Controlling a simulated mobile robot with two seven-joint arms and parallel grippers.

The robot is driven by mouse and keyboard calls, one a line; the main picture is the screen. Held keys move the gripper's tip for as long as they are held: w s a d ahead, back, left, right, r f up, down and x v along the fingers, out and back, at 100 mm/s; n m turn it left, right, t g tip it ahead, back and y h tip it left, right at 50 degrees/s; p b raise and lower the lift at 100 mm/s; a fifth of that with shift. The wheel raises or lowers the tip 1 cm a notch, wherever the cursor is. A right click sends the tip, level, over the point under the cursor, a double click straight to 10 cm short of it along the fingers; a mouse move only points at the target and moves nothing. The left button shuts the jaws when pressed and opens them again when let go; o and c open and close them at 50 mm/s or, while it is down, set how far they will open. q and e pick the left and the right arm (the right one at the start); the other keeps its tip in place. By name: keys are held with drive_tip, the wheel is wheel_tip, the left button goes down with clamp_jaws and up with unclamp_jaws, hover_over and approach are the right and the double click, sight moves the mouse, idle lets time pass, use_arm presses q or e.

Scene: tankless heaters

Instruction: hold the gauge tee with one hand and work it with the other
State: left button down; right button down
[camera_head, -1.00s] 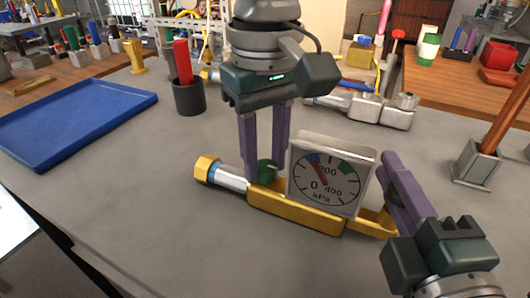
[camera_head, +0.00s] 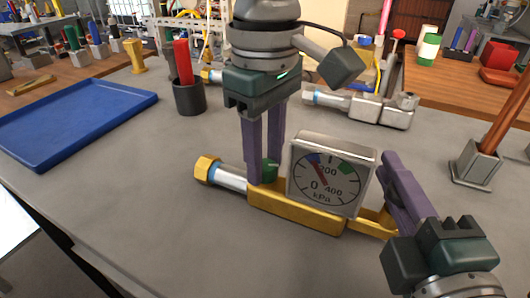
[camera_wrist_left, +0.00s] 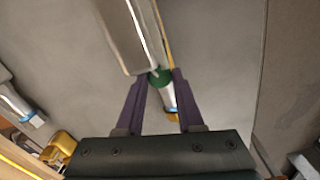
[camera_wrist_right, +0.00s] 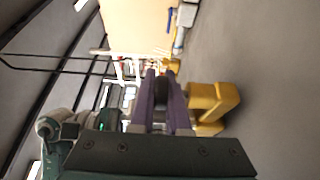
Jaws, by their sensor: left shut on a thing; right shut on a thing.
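The gauge tee lies on the grey table with a yellow body (camera_head: 300,213), a silver pipe (camera_head: 229,178) and a brass hex nut (camera_head: 205,169) at the left. Its square dial (camera_head: 331,176) faces me, marked in kPa, with a red needle pointing up and left, toward a blue mark. My left gripper (camera_head: 262,175) comes down from above and is shut on the green knob (camera_head: 271,168) beside the dial. The knob (camera_wrist_left: 160,78) also shows between its fingers in the left wrist view. My right gripper (camera_head: 387,195) is shut on the tee's right end; its fingertips partly hide the contact.
A blue tray (camera_head: 75,118) lies at the left. A dark cup (camera_head: 188,98) with a red-handled tool stands behind the tee. A silver fitting (camera_head: 365,108) lies behind, and a metal holder (camera_head: 474,166) stands at the right. The table in front is clear.

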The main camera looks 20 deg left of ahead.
use_arm(q)
drive_tip(key=n, duration=1.3)
drive_tip(key=shift+n, duration=0.4)
idle(0.3)
drive_tip(key=c, duration=0.5)
unclamp_jaws()
drive_tip(key=shift+s+d, duration=0.1)
